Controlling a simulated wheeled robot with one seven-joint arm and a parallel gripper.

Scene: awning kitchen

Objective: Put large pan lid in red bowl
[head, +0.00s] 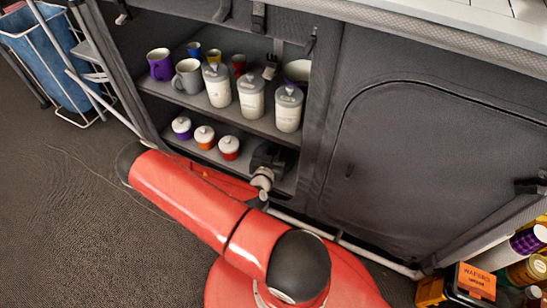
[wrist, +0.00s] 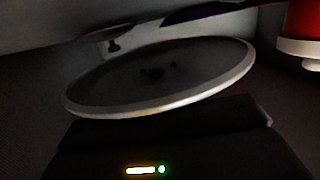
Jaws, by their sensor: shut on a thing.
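The large pan lid (wrist: 160,75) fills the middle of the wrist view as a dark disc with a pale grey rim, held at a slant. My gripper (head: 270,157) is inside the lower shelf of the open cabinet, at its right end. In the wrist view the dark gripper body (wrist: 165,140) is at the lid's near edge, shut on it. The fingertips are hidden in shadow. The lid cannot be made out in the head view. I see no red bowl in either view.
A red jar with a white lid (head: 229,147) stands left of my gripper, beside orange and purple ones; a red jar also shows close by in the wrist view (wrist: 303,22). Canisters (head: 251,92) and mugs fill the shelf above. The cabinet's right panel (head: 400,150) is closed.

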